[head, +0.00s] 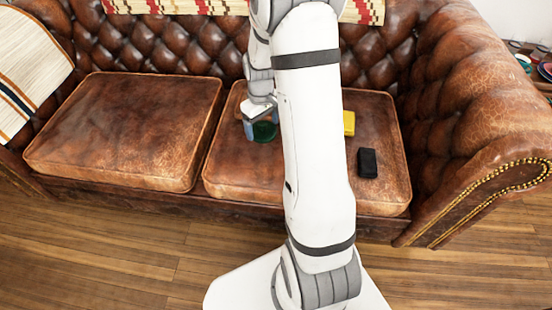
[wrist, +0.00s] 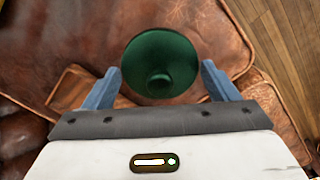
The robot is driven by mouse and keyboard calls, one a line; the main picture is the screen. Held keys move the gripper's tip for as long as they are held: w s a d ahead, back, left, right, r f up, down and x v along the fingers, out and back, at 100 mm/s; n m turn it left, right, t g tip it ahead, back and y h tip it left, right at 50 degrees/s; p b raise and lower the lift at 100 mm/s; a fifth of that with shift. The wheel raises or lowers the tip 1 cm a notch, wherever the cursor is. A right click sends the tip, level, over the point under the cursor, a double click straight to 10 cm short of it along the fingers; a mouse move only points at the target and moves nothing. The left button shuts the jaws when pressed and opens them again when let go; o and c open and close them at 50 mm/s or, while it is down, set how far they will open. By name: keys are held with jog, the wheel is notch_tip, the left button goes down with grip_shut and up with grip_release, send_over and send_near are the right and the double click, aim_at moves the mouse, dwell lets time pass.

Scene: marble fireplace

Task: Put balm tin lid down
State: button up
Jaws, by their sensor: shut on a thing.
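The balm tin lid is a dark green round piece with a small raised part in its middle. In the wrist view the lid (wrist: 160,52) is between the two blue fingers of my gripper (wrist: 162,86), which is shut on it. In the head view the lid (head: 265,132) shows at my gripper (head: 262,126), over the left part of the right sofa cushion (head: 235,172). My arm covers part of this area. I cannot tell whether the lid touches the cushion.
A yellow block (head: 349,123) and a black object (head: 367,162) lie on the right cushion, right of my arm. The left cushion (head: 125,130) is bare. The tufted leather backrest (head: 155,42) rises behind, and the armrest (head: 485,110) stands at right.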

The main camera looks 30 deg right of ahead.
jog(key=shift+s+d+f+n+b, duration=0.2)
jog(key=shift+s+d+f, duration=0.15)
jog(key=shift+d+f, duration=0.25)
jog(key=shift+s+d+f+n+b, duration=0.1)
jog(key=shift+s+d+f+n, duration=0.15)
jog(key=shift+d+f, duration=0.3)
jog(key=b, duration=0.2)
send_over(273, 156)
notch_tip(273, 156, down, 5)
jog(key=shift+s+f, duration=0.1)
jog(key=shift+f, duration=0.1)
notch_tip(273, 156, down, 4)
jog(key=shift+f+b, duration=0.1)
jog(key=shift+b, duration=0.55)
jog(key=o, duration=0.9)
